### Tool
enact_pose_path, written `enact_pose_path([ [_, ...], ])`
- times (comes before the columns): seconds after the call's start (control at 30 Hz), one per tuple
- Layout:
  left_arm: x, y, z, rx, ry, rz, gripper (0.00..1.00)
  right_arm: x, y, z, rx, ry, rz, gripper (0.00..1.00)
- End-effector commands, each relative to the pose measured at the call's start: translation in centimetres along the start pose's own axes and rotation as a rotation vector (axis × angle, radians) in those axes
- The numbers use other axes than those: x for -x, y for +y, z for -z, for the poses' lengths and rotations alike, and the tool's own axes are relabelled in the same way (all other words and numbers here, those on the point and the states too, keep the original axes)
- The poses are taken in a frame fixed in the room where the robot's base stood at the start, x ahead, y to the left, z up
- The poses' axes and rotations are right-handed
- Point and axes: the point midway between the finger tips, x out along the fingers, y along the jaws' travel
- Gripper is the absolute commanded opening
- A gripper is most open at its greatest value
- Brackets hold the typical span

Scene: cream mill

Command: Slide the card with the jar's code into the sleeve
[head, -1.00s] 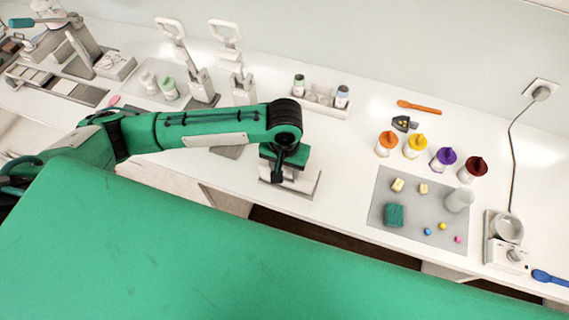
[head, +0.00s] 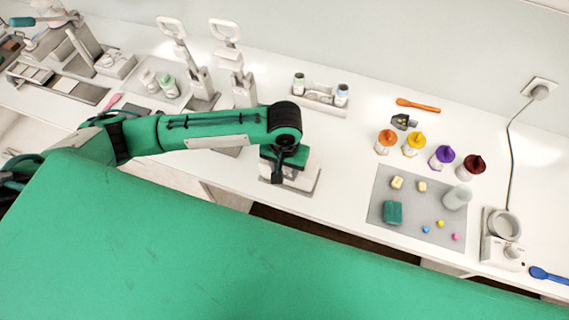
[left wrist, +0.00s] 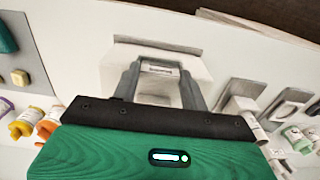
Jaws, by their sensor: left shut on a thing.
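My left gripper (head: 278,170) is over a pale stand (head: 303,178) at the front edge of the counter. In the left wrist view the two grey fingers of the left gripper (left wrist: 160,80) are shut on a small pale card (left wrist: 160,68) with a dark printed strip. The print is too small to read. The card is in front of the white stand (left wrist: 160,98); I cannot tell whether they touch. My right gripper is not in view.
A grey mat (head: 385,230) with several small blocks lies to the right. Orange, yellow, purple and dark red bottles (head: 444,157) stand behind it. Two white-handled presses (head: 235,75) stand behind my arm. A small scale-like device (head: 503,250) is at the far right.

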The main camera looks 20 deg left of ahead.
Motion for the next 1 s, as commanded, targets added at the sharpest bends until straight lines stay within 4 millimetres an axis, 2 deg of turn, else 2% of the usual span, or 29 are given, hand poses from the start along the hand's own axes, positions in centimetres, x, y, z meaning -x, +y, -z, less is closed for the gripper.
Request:
enact_pose_path([
  [1.0,-0.5,0.0,0.0,-0.001,0.0,-0.001,0.23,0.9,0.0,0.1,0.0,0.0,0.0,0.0],
])
